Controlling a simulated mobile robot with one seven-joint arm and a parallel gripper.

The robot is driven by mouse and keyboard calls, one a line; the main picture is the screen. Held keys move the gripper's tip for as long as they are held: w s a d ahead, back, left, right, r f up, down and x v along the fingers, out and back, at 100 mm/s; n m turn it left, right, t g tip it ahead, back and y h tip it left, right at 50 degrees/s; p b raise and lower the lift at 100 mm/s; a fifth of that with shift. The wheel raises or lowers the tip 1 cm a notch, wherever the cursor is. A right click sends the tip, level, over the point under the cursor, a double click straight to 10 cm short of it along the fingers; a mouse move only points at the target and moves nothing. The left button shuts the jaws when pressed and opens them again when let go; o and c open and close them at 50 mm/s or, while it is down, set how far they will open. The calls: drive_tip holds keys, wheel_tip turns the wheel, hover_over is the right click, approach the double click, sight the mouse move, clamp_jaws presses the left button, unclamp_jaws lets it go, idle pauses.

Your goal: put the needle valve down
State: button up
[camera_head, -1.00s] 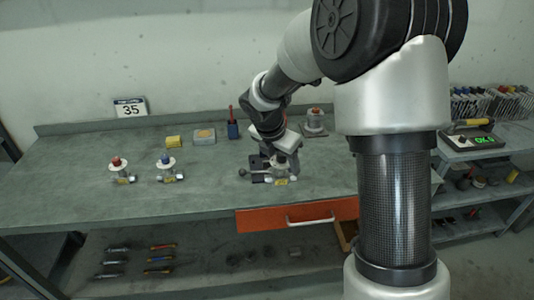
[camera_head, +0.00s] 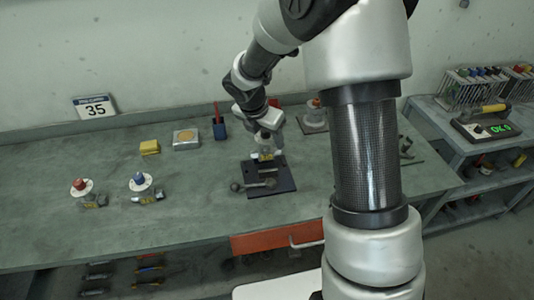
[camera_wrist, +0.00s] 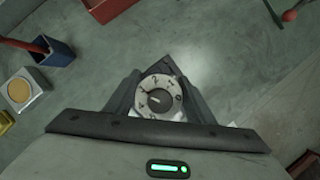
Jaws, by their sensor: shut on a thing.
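My gripper (camera_head: 264,137) is shut on the needle valve (camera_head: 265,148), a small pale-bodied valve with a yellow patch. In the wrist view its white dial (camera_wrist: 158,98) with dark numbers sits between the two dark fingers. In the head view the valve shows just behind the vise (camera_head: 268,172) on its dark plate (camera_head: 282,183). I cannot tell whether the valve touches the surface below. My wrist and fingers hide part of it.
A red-knobbed valve (camera_head: 84,188) and a blue-knobbed valve (camera_head: 143,184) stand at the left. A blue cup (camera_head: 219,130), a square tin (camera_head: 186,138) and a yellow block (camera_head: 150,147) are behind. Another valve (camera_head: 315,112) stands at the back. The bench (camera_head: 195,210) is clear at front-left.

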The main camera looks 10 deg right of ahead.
sight(268, 151)
drive_tip(key=shift+f+b, duration=0.35)
drive_tip(key=shift+f, duration=2.2)
drive_tip(key=o, duration=1.4)
drive_tip(key=shift+f, duration=0.15)
